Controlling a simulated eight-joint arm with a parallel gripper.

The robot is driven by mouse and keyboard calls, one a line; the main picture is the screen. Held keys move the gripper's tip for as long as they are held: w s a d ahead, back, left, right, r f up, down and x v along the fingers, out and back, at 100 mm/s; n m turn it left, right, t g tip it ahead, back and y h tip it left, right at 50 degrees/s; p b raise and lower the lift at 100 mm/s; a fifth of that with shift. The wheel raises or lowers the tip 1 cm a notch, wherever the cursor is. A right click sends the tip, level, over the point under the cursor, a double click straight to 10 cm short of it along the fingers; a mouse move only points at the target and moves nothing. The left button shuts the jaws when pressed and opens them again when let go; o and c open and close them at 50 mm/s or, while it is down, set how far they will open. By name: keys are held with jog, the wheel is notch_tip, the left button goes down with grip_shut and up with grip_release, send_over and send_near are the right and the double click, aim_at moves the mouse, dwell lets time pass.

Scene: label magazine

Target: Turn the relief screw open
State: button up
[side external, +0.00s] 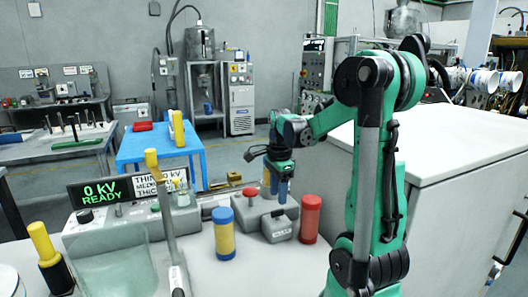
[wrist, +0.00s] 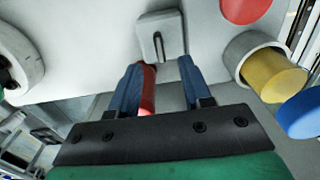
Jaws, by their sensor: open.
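My gripper (side external: 277,192) points down above the grey apparatus on the bench, with its two blue fingers apart. In the wrist view my gripper (wrist: 161,64) is open and nothing is seen held. A small grey block with a dark slot (wrist: 158,38) lies beyond the fingertips. It seems to be the grey block (side external: 278,228) in front of the gripper in the side view. A red knob (side external: 251,192) sits on a grey housing (side external: 248,212) left of the fingers. I cannot tell for sure which part is the relief screw.
A blue-and-yellow cylinder (side external: 224,236) stands left and a red cylinder (side external: 310,218) right of the grey block. A display reads "0 kV READY" (side external: 101,191). A clear panel (side external: 108,268) and an upright rod (side external: 167,215) stand at the left.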

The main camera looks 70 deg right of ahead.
aim_at(278, 210)
jog(key=shift+f, duration=2.25)
grip_shut()
